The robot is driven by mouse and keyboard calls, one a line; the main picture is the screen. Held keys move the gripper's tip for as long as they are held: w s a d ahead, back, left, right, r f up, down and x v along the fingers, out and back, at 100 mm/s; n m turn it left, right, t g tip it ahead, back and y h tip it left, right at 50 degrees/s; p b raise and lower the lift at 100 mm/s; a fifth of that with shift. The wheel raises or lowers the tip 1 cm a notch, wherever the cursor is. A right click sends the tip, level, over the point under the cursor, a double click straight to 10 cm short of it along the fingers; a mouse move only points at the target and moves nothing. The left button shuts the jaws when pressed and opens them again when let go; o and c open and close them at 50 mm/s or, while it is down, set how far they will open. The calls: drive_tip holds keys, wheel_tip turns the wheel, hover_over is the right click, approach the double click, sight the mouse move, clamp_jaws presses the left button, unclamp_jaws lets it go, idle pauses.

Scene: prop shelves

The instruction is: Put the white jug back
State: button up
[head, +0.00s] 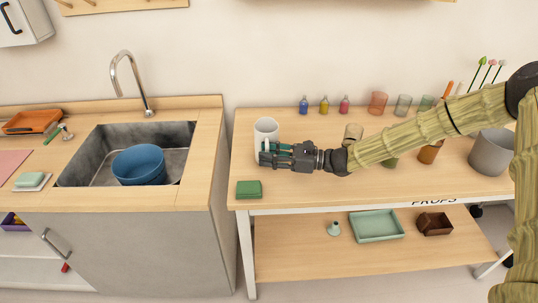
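The white jug (266,127) stands upright on the left part of the wooden tabletop marked "PROPS" (330,192), close to its left edge. My gripper (265,153) reaches in from the right, with its dark fingers across the jug's lower front and right side. The fingers overlap the jug in this view. I cannot tell whether they touch it or are closed on it. The jug's handle is not clearly visible, and its lower part is partly hidden by my gripper.
A green block (249,189) lies in front of the jug. Small coloured bottles (324,105) and tinted glasses (377,102) line the back. A grey pot (491,152) stands right. Left is a sink (85,160) holding a blue bowl (138,165). The lower shelf holds a green tray (376,226).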

drive_tip(key=b+v, duration=0.2)
drive_tip(key=v, duration=1)
